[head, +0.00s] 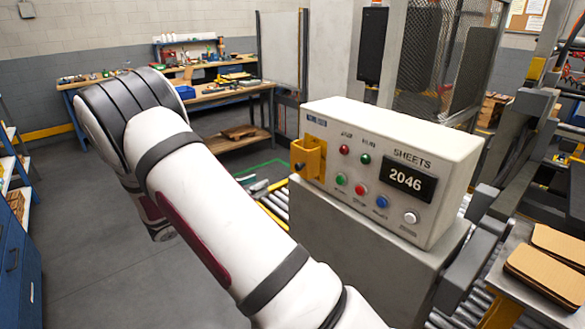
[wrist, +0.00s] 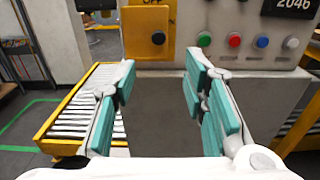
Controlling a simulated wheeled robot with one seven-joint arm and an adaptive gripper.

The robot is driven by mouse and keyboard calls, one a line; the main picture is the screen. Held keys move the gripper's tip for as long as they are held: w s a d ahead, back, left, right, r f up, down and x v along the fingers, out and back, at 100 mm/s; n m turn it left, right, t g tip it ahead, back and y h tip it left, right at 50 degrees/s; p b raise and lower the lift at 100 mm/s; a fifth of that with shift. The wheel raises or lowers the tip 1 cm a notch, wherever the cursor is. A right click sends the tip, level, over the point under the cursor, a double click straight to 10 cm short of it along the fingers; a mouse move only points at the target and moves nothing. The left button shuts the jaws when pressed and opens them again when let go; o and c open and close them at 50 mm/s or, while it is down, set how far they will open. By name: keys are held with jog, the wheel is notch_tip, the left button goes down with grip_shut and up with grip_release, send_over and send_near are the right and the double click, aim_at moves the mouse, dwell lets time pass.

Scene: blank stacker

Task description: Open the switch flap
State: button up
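A grey-white control box (head: 390,165) stands on a grey cabinet. A yellow switch fitting (head: 308,158) juts from the left end of its front face. In the wrist view the yellow plate (wrist: 136,32) carries a black round knob (wrist: 158,38) and part of the word OFF above it. The top of the fitting is cut off there, so I cannot tell how the flap sits. My gripper (wrist: 160,76) is open and empty, its teal-padded fingers apart below the knob and in front of the cabinet. The arm hides my gripper in the head view.
Green, red, blue and white buttons (wrist: 234,40) lie right of the yellow plate, below the display (head: 405,179) reading 2046. A yellow-framed roller conveyor (wrist: 92,105) is at left. Cardboard sheets (head: 545,270) lie at far right. Floor is free at left.

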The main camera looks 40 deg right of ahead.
aim_at(297, 167)
jog(key=d, duration=0.4)
jog(key=d+p, duration=0.1)
jog(key=d, duration=0.4)
jog(key=d+p, duration=0.1)
jog(key=d, duration=0.3)
jog(key=shift+s+d+f, duration=0.1)
jog(key=shift+s+d, duration=0.25)
jog(key=shift+d, duration=0.05)
grip_shut()
